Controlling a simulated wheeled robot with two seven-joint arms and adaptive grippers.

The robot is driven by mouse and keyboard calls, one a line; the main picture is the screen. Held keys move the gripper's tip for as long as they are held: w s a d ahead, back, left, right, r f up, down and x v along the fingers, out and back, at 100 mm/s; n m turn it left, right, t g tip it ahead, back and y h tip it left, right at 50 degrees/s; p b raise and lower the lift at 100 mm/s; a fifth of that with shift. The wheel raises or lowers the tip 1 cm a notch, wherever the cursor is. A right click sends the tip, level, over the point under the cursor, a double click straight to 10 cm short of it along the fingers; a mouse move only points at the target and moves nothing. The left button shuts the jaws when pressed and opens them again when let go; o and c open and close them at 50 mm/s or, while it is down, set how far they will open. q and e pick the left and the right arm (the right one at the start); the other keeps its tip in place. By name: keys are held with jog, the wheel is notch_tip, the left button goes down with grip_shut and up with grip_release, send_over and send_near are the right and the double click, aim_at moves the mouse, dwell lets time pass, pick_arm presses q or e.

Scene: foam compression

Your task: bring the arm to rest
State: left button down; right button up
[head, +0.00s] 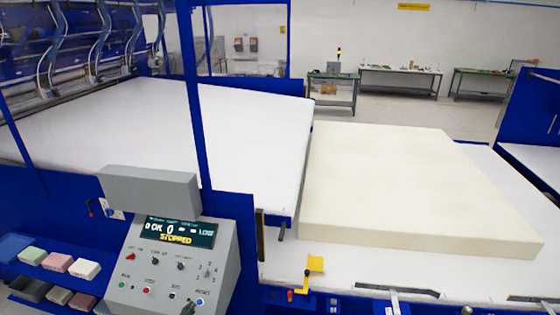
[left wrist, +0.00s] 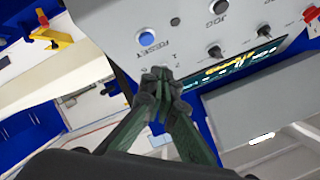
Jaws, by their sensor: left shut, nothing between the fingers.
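My left gripper (left wrist: 160,82) is shut and empty in the left wrist view, its dark green fingers meeting at the tips. The tips show in front of the grey control panel (left wrist: 135,22), close to the blue RESET button (left wrist: 145,39); I cannot tell whether they touch the panel. The panel's display (head: 178,231) reads STOPPED. A cream foam block (head: 390,185) lies flat on the white table at the right. My right gripper is not in view.
A blue machine frame with an upright post (head: 190,100) stands beside the panel. A white conveyor bed (head: 240,130) lies behind it. A shelf with several small foam samples (head: 57,262) is at the lower left. A yellow bracket (head: 315,265) sits at the table's front edge.

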pick_arm(q)
jog(key=s+d+f+n+g, duration=0.1)
jog(key=s+f+n+g, duration=0.25)
jog(key=s, duration=0.75)
jog(key=s+d+f+n+g, duration=0.15)
jog(key=s+g, duration=0.25)
jog(key=s, duration=0.8)
jog(key=s+f+n+g, duration=0.3)
jog(key=s+g, duration=0.1)
jog(key=s, duration=0.7)
notch_tip(320, 180, down, 38)
jog(key=d+m+b, duration=0.1)
jog(key=b, duration=1)
jog(key=s+f+b, duration=0.4)
jog(key=s+f, duration=0.3)
jog(key=f, duration=0.3)
jog(key=s+f+g+b, duration=0.1)
jog(key=s+f+b, duration=0.2)
jog(key=s+f, duration=0.4)
jog(key=s+f+g+b, duration=0.1)
jog(key=s+f+b, duration=0.3)
jog(key=f, duration=1.1)
jog(key=s, duration=0.3)
jog(key=shift+d+f+m+b, duration=0.2)
jog(key=shift+d+m+b, duration=0.1)
jog(key=shift+b, duration=0.05)
